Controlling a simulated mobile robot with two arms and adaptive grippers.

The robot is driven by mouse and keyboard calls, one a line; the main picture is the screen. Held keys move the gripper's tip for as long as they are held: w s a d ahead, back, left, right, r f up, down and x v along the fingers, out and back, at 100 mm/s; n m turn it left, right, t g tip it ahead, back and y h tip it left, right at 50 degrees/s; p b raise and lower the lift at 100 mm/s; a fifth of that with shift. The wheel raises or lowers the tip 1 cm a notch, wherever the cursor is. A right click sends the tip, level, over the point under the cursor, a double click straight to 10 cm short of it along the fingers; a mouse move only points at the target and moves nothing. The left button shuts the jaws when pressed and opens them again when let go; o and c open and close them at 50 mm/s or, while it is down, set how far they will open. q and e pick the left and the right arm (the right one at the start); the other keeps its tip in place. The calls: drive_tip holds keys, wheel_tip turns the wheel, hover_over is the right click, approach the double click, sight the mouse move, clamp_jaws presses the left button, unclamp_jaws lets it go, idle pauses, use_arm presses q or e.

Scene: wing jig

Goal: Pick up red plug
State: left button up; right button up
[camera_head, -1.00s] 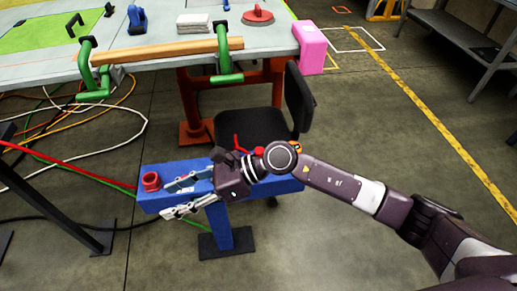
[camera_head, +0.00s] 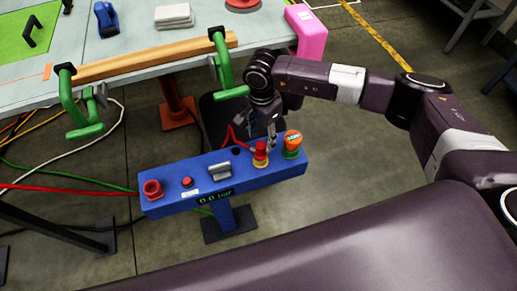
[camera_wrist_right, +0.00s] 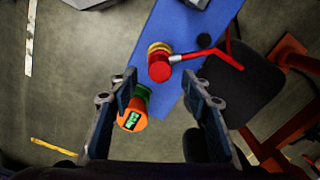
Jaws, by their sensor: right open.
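The red plug (camera_head: 260,148) appears to be the red-topped piece on a yellow ring near the right end of the blue panel (camera_head: 205,204). In the right wrist view the red plug (camera_wrist_right: 159,72) shows ahead of the fingertips, between their lines. My right gripper (camera_head: 262,128) is over the panel's right end, just behind the plug. In the wrist view the right gripper (camera_wrist_right: 158,84) has its fingers wide apart with nothing clamped between them. I cannot tell the exact height above the plug. My left gripper is out of view.
An orange and green knob (camera_head: 292,143) stands close right of the plug. A thin red forked part (camera_head: 233,137) is close left. A grey handle (camera_head: 220,171), a red button (camera_head: 187,182) and a red socket (camera_head: 152,189) follow leftward. A black chair (camera_head: 216,108) stands behind.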

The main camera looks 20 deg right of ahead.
sight(260, 145)
drive_tip(key=f+p, duration=0.1)
drive_tip(key=f, duration=0.3)
drive_tip(key=shift+s+a+f+p, duration=0.1)
drive_tip(key=shift+a+f+p, duration=0.1)
drive_tip(key=shift+f+p, duration=0.2)
drive_tip(key=shift+f, duration=0.45)
clamp_jaws()
drive_tip(key=shift+r, duration=0.1)
drive_tip(key=shift+r+b, duration=0.3)
drive_tip(key=shift+r, duration=0.1)
wheel_tip(260, 145, up, 2)
drive_tip(key=shift+r+b, duration=0.1)
drive_tip(key=shift+b, duration=0.35)
drive_tip(key=s+r+b, duration=0.2)
drive_tip(key=s+r, duration=0.1)
drive_tip(key=s, duration=1.5)
drive_tip(key=shift+d+r+b, duration=0.2)
drive_tip(key=shift+d+b, duration=0.1)
